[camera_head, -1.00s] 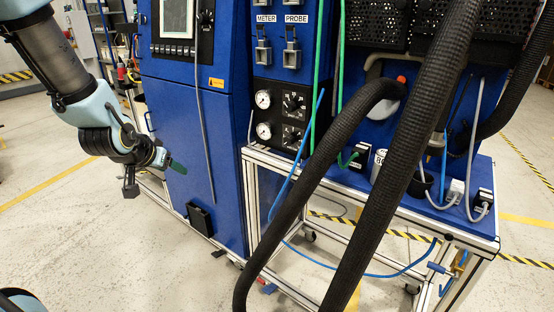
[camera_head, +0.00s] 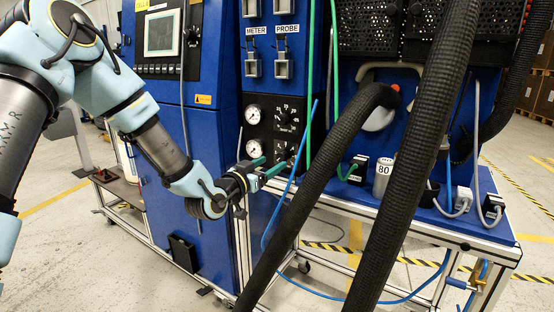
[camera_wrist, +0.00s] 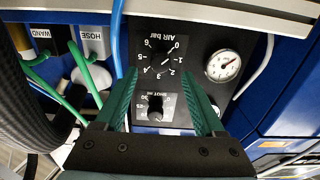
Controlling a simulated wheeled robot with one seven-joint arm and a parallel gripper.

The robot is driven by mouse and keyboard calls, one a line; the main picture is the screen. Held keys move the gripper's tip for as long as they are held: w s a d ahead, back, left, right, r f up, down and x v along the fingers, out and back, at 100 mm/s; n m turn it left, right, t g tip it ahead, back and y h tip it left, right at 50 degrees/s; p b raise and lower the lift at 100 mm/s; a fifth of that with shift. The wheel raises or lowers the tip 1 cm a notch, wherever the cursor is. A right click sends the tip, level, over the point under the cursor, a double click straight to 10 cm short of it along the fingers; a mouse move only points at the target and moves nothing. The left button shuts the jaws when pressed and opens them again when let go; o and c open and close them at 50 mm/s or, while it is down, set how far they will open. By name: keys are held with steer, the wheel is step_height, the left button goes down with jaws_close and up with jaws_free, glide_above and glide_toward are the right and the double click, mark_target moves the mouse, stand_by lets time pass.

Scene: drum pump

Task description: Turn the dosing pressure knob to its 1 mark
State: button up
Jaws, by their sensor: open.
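The black dial labelled AIR bar (camera_wrist: 160,59), with numbers from 0 to 6 around its knob, is on the black panel, upside down in the wrist view. I cannot clearly read its pointer. My gripper (camera_wrist: 160,75) is open, its two green fingers reaching towards this dial, one on each side, with nothing between them. I cannot tell whether they touch the knob. In the head view my gripper (camera_head: 276,164) is at the lower part of the panel, and the lower knob is partly hidden. The SHOT ml knob (camera_wrist: 155,107) shows between the fingers, nearer the wrist.
A round gauge (camera_wrist: 223,65) is beside the AIR dial. A blue hose (camera_wrist: 117,35) runs close beside the panel, with green hoses (camera_wrist: 88,62) farther left. Thick black hoses (camera_head: 402,170) cross in front of the bench. Open floor lies at the front left.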

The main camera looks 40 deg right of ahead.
mark_target(280, 157)
steer(key=shift+x, duration=2.25)
jaws_close()
